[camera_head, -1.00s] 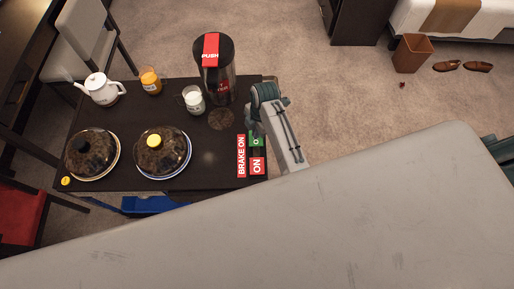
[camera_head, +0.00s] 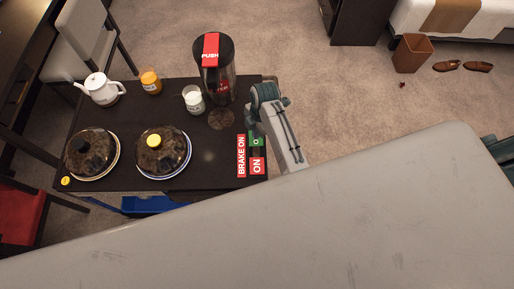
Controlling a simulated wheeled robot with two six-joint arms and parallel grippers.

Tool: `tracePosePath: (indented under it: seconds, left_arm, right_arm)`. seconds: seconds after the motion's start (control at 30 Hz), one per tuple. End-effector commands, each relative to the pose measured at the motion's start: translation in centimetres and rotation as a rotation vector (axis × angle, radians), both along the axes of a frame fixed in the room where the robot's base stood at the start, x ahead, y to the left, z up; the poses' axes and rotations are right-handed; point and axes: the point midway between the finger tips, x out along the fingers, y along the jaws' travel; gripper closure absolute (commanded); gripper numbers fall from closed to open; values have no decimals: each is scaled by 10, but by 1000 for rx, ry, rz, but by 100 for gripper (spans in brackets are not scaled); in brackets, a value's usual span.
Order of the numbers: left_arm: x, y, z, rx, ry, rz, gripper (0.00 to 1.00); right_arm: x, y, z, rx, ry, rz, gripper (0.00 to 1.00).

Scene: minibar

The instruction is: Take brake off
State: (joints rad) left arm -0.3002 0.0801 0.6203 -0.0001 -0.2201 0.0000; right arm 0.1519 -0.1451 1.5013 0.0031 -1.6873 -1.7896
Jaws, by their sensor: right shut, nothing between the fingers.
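The brake panel lies on the right edge of a dark cart top (camera_head: 222,150). It has a red "BRAKE ON" label (camera_head: 241,156), a red "ON" plate (camera_head: 257,166) and a small green plate (camera_head: 257,140) above it. My right gripper (camera_head: 252,128) is at the cart's right edge, just above the green plate. It is shut with nothing seen in it, and its fingertips are small and partly hidden by the wrist. I cannot tell whether it touches the panel. My left gripper is not in view.
The cart holds a black dispenser with a red PUSH top (camera_head: 219,85), a milk glass (camera_head: 193,101), an orange juice jar (camera_head: 150,81), a white teapot (camera_head: 101,90) and two covered plates (camera_head: 163,177). A chair (camera_head: 82,42) stands behind.

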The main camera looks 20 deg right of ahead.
Motion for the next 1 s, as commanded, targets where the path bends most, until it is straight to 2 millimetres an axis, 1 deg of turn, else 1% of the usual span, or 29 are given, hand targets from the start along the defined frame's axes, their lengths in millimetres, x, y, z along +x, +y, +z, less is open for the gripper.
tracePosePath:
  seconds: [1.0]
  left_arm:
    - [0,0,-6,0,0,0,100]
  right_arm:
    - [0,0,-16,0,1,0,100]
